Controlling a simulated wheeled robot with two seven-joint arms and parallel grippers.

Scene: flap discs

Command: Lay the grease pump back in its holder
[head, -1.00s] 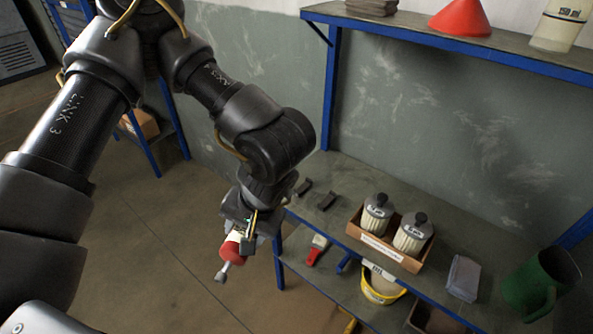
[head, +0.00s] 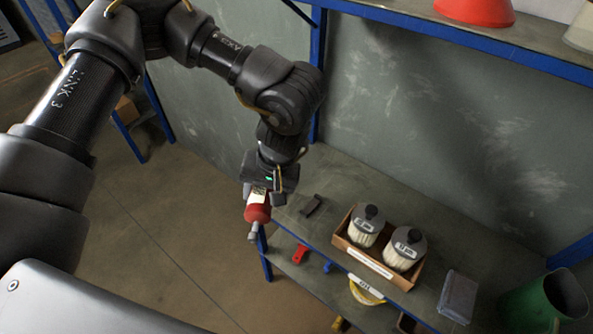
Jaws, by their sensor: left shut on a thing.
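The grease pump (head: 258,213), with a red body, a pale labelled part and a grey tip, is in my left gripper (head: 266,190). The gripper is shut on it, and its fingers partly cover the pale part. The pump hangs tip-down in the picture, at the left end of the workbench. A small dark block (head: 310,205), which looks like part of the holder, is on the bench just right of the gripper. A second such block is not clearly visible; the gripper may hide it. My right gripper is not in view.
A cardboard box (head: 375,262) with two filters stands right of the dark block. A lower shelf holds a red-handled tool (head: 300,253) and a yellow bucket (head: 365,291). An upper shelf (head: 450,30) overhangs behind.

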